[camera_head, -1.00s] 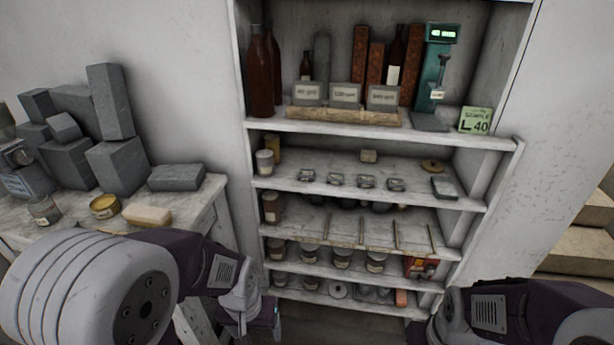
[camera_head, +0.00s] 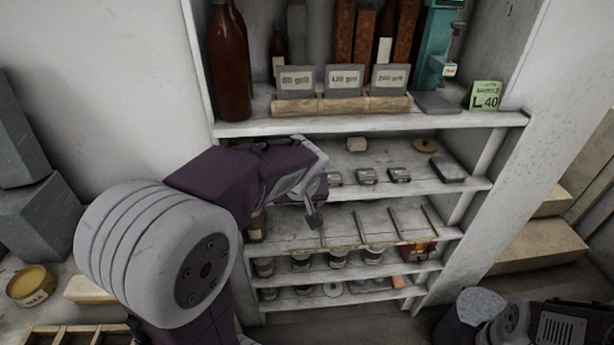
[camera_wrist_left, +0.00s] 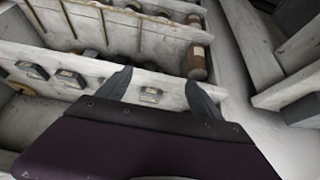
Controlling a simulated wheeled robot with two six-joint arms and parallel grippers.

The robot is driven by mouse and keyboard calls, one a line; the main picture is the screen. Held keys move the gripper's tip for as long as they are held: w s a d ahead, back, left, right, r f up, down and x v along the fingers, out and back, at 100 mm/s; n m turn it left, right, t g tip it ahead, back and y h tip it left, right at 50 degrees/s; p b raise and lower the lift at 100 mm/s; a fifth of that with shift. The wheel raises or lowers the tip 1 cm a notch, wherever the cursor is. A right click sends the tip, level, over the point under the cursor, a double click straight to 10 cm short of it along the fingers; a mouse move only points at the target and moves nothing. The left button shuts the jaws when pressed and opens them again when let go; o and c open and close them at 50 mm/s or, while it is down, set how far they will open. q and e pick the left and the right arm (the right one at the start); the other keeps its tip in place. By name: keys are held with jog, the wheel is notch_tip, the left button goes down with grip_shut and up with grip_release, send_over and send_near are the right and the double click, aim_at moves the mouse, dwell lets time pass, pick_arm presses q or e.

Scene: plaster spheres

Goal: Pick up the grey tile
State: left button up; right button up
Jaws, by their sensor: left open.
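A flat grey tile (camera_head: 447,169) lies at the right end of the second shelf. A darker flat grey slab (camera_head: 437,102) lies on the top shelf below the teal device; I cannot tell for certain which is meant. My left gripper (camera_head: 316,214) is in front of the second shelf, left of the grey tile and apart from it. In the left wrist view its two fingers (camera_wrist_left: 160,90) are spread with nothing held, and I cannot make out the grey tile there. My right arm shows at the lower right, but its gripper does not.
Several small labelled dark blocks (camera_head: 367,176) sit on the second shelf. Grit-marked grey cards (camera_head: 345,80) stand in a wooden holder above. Thin rods divide the shelf below. A wax tin (camera_head: 33,285) is on the left bench.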

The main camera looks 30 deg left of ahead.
pick_arm(q)
jog(key=w+a+p, duration=0.1)
jog(key=w, duration=0.2)
jog(key=w+a+p, duration=0.1)
jog(key=w+a, duration=0.1)
jog(key=w, duration=0.1)
jog(key=w+a+p, duration=0.2)
jog(key=w, duration=0.1)
jog(key=shift+a+r, duration=0.15)
jog(key=shift+w, duration=0.45)
jog(key=x, duration=0.5)
jog(key=shift+a, duration=0.2)
jog(key=shift+s, duration=0.1)
jog(key=shift+c, duration=0.8)
jog(key=c, duration=1.4)
jog(key=shift+c, duration=0.2)
pick_arm(e)
jog(key=r, duration=0.4)
jog(key=shift+s+d+r, duration=0.1)
jog(key=shift+d, duration=0.2)
pick_arm(q)
jog(key=shift+r, duration=0.1)
pick_arm(e)
jog(key=shift+r, duration=0.15)
